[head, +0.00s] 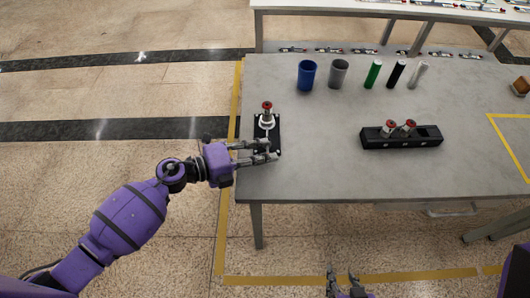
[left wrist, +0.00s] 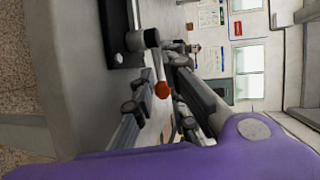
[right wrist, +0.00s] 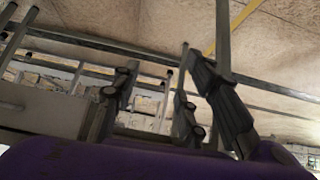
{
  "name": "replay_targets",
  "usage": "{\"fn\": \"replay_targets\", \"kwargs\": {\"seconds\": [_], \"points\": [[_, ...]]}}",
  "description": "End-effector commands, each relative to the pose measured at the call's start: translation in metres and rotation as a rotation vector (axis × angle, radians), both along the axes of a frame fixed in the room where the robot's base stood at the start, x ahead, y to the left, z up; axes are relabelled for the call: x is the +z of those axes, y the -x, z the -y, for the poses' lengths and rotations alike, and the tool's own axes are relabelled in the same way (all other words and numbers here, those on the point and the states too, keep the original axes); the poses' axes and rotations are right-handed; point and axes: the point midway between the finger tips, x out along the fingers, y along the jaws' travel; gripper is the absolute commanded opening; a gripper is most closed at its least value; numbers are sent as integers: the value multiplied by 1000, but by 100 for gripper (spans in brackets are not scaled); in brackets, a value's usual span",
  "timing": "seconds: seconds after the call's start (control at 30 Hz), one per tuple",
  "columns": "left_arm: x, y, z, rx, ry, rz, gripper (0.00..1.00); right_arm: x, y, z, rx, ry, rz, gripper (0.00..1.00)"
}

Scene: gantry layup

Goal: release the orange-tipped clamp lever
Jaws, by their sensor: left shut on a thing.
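A black clamp fixture (head: 273,134) stands near the left edge of the grey table, with a pale upright part with a red top (head: 267,107) on it. In the left wrist view, the clamp lever (left wrist: 155,62) runs from a dark pivot to its orange tip (left wrist: 162,90). My left gripper (head: 272,151) reaches in from the left at the front of the fixture. It is shut on the lever, with the orange tip between its fingers (left wrist: 163,100). My right gripper (head: 343,278) is open and empty, in front of the table; its fingers stand apart in the right wrist view (right wrist: 170,100).
A blue cup (head: 307,74), a grey cup (head: 339,72) and green (head: 373,74), black (head: 396,74) and white (head: 417,76) cylinders stand at the back of the table. A black holder (head: 402,141) with two red-topped parts stands right of the fixture. The table between them is clear.

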Motion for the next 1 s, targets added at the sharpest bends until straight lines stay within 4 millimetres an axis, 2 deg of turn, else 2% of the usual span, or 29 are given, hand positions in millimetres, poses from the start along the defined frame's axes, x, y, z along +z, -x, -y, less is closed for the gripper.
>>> {"fn": "replay_targets", "kwargs": {"seconds": [0.07, 0.33, 0.37, 0.47, 0.8, 1.0], "points": [[-1, -1, -2, -29, 1, 1, 0, -4, 1, 1, 0, 3, -2, 40], [3, -1, -2, -37, 3, 5, 0, 6, -11, -1, 1, 0, 25, 40], [3, -1, -2, -37, 3, 5, 14, 7, -12, -1, 1, -1, 27, 40], [3, -1, -2, -37, 3, 5, 26, 8, -14, -3, -1, -5, 31, 40], [2, 0, -4, -35, 1, 2, 26, 1, -6, -4, -1, -5, 10, 40], [7, 10, -29, -33, -2, 1, 26, 2, -7, -3, -1, -5, 13, 40]]}}
